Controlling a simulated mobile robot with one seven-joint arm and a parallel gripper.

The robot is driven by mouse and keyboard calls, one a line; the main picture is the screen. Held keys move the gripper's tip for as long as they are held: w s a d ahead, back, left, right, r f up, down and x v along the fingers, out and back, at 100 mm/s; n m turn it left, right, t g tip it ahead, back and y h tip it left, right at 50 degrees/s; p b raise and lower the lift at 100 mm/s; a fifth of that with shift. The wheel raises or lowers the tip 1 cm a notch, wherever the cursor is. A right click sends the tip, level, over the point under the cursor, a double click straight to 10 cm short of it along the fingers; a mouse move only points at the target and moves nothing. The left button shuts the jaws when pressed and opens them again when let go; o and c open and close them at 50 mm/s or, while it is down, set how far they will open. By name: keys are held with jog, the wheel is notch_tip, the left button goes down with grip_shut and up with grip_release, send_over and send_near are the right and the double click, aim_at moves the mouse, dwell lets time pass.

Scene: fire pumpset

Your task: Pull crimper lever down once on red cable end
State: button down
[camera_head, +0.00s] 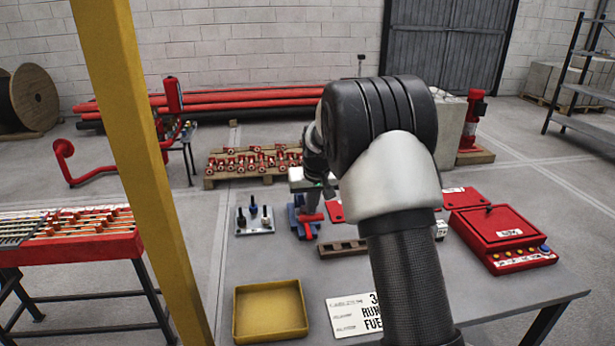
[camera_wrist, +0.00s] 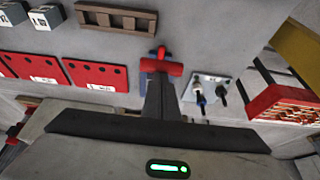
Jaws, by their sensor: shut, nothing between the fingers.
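The crimper (camera_head: 300,225) is a small blue device on the grey table, left of my arm. A red bar (camera_head: 311,217), seemingly its lever, shows at its top. In the wrist view the red crossbar (camera_wrist: 162,67) lies just beyond my fingertips, with a little blue behind it. My gripper (camera_wrist: 160,82) is shut and empty, its fingers pointing at this bar. I cannot tell whether they touch it. In the head view my gripper (camera_head: 313,190) is partly hidden by my arm above the crimper. I cannot pick out the red cable end with certainty.
A plate with dark-handled pegs (camera_head: 254,220) stands left of the crimper. A slotted wooden block (camera_head: 343,248), a yellow tray (camera_head: 270,311) and a white sign (camera_head: 360,316) lie nearer. A red box (camera_head: 502,238) sits right. A yellow post (camera_head: 140,150) rises at left.

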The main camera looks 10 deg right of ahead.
notch_tip(320, 180, up, 17)
jog(key=p, duration=1.1)
jog(key=shift+f+p, duration=0.15)
jog(key=shift+p, duration=0.2)
jog(key=s+r, duration=0.7)
jog(key=s, duration=0.3)
jog(key=s+r, duration=0.7)
jog(key=s, duration=0.4)
jog(key=s+f+t+p, duration=0.1)
jog(key=s+f, duration=0.1)
jog(key=s, duration=1.8)
jog(key=shift+f, duration=0.3)
